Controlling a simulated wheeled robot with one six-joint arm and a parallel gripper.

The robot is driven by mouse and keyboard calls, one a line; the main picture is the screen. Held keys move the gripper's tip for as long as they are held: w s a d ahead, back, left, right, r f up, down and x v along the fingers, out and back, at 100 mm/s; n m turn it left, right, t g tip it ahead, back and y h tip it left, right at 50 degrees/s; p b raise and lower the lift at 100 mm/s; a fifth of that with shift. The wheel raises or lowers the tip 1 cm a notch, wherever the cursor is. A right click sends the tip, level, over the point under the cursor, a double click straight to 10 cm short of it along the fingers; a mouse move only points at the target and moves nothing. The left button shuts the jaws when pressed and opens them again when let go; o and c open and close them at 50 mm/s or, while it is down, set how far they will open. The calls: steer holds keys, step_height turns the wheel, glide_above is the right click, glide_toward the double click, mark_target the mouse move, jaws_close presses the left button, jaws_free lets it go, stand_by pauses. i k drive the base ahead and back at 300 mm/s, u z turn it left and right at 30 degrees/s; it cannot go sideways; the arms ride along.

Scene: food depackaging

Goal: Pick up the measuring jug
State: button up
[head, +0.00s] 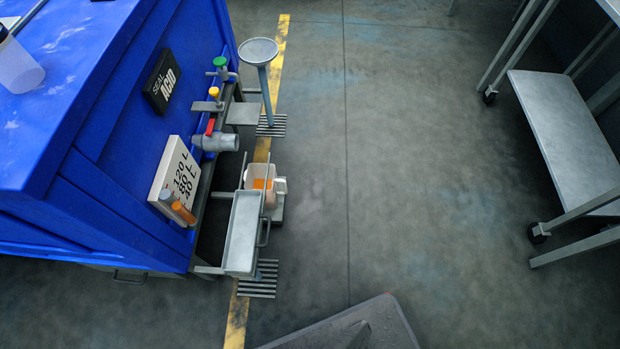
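A small, pale translucent container with orange in it (259,173) stands low beside the blue tank, just behind a grey metal tray. It looks like the measuring jug, though it is too small to be certain. A white part shows at its right side. The tray hides part of its lower front. A second translucent white vessel (18,66) sits on top of the blue tank at the upper left, cut off by the picture's edge. My gripper is not in view, so I cannot see it relative to the jug.
The blue tank (110,120) fills the left, with a grey valve (218,142) and the narrow metal tray (243,232) at its side. A round-topped stand (259,51) is behind. A wheeled metal table (565,135) stands right. The middle floor is clear.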

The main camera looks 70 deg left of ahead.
mark_target(254, 177)
steer(key=z, duration=0.2)
steer(key=k, duration=0.9)
steer(key=u, duration=1.85)
